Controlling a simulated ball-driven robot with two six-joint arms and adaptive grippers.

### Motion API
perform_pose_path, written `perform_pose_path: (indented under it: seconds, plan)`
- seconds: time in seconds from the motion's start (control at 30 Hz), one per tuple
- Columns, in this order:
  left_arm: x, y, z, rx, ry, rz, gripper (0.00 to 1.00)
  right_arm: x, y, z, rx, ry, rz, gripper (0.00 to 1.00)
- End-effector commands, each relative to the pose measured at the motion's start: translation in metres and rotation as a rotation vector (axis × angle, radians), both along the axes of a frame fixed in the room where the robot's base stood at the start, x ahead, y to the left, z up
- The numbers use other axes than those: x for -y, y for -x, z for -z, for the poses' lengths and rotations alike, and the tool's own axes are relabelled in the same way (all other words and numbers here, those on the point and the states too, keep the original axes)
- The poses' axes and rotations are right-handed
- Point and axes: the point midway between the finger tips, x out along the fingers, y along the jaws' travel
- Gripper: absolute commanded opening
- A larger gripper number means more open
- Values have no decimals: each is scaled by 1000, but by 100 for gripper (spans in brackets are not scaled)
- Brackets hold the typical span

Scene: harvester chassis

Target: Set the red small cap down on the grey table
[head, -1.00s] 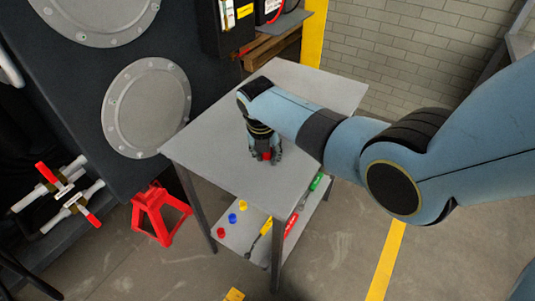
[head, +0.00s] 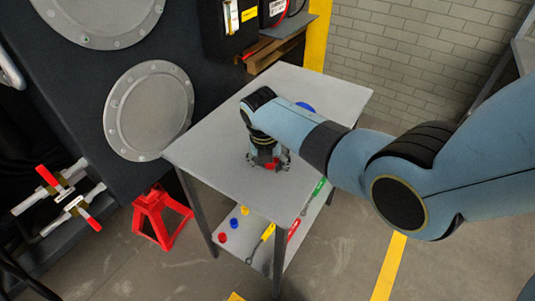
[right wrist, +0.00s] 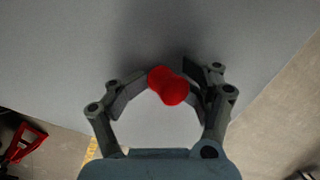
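My left gripper is not in view.
A blue round thing (head: 306,107) lies on the table behind my right arm. The lower shelf holds small red, blue and yellow caps (head: 234,223) and several tools (head: 293,229). A red stand (head: 160,216) is on the floor at left. The table's near left part is clear.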

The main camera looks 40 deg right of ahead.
Motion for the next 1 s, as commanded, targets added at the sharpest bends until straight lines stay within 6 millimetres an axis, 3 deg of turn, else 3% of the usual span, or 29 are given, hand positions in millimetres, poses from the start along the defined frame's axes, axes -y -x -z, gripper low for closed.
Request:
perform_pose_path:
  seconds: [0.17, 0.53, 0.7, 1.0]
  plan:
    - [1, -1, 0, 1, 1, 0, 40, -4, 2, -25, 6, 0, -1, 56]
    - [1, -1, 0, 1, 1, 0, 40, -18, 8, -100, 9, 1, -1, 56]
    - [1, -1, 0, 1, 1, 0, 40, -20, 9, -113, 9, 1, -2, 56]
    - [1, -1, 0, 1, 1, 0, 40, -20, 10, -115, 8, 1, -2, 56]
